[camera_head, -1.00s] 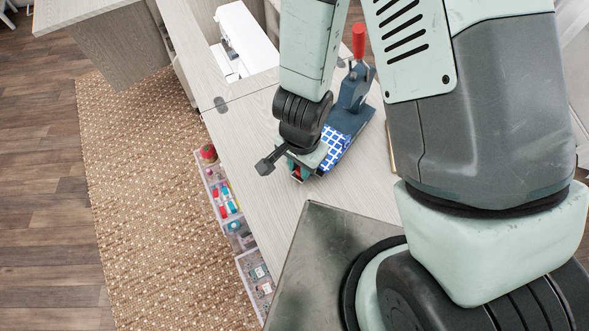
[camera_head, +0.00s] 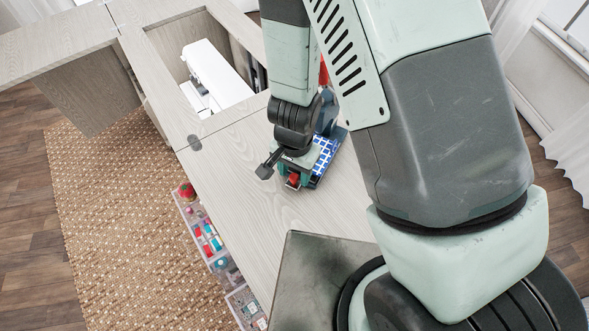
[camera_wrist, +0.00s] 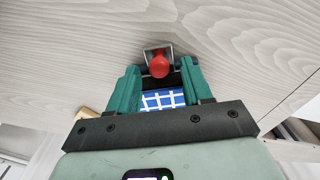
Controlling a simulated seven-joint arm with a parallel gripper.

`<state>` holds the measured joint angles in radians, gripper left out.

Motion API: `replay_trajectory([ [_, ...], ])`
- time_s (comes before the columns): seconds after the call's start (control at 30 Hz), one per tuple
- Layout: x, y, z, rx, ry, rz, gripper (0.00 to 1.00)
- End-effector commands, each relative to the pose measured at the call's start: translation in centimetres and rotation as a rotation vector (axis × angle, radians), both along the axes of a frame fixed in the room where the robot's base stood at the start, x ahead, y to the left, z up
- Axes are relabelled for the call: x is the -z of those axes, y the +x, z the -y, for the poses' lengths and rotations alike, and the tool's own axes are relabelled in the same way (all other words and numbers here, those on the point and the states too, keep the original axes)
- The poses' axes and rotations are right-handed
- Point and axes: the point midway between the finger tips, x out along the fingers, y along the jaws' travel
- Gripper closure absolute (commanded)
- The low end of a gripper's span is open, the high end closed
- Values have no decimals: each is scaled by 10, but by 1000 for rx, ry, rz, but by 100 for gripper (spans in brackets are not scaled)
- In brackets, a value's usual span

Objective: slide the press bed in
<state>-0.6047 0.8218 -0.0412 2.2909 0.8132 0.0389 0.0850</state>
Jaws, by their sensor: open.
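The press bed (camera_head: 325,152), with a blue and white grid top, sticks out from the press on the pale wood tabletop. The wrist view also shows its grid (camera_wrist: 163,100) between my fingers. A red knob (camera_head: 293,180) sits at the bed's near end, and it shows in the wrist view (camera_wrist: 159,67) on a metal bracket. My gripper (camera_wrist: 160,72) is open, with one green finger on either side of the knob. I cannot tell whether the fingers touch it. The press body and its red lever (camera_head: 323,73) are mostly hidden behind my arm.
A white sewing machine (camera_head: 212,75) sits in the cabinet's recess at the back left. Clear drawers with sewing supplies (camera_head: 207,235) stand open along the left edge of the tabletop (camera_head: 240,185). The tabletop left of the press is clear.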

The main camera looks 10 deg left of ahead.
Motion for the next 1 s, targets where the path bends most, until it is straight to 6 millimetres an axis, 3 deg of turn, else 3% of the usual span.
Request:
replay_trajectory([
  [0.27,-14,0,-1,-3,0,2,50],
  [0.7,-94,0,-1,-3,2,3,50],
  [1.0,-108,0,0,1,0,0,50],
])
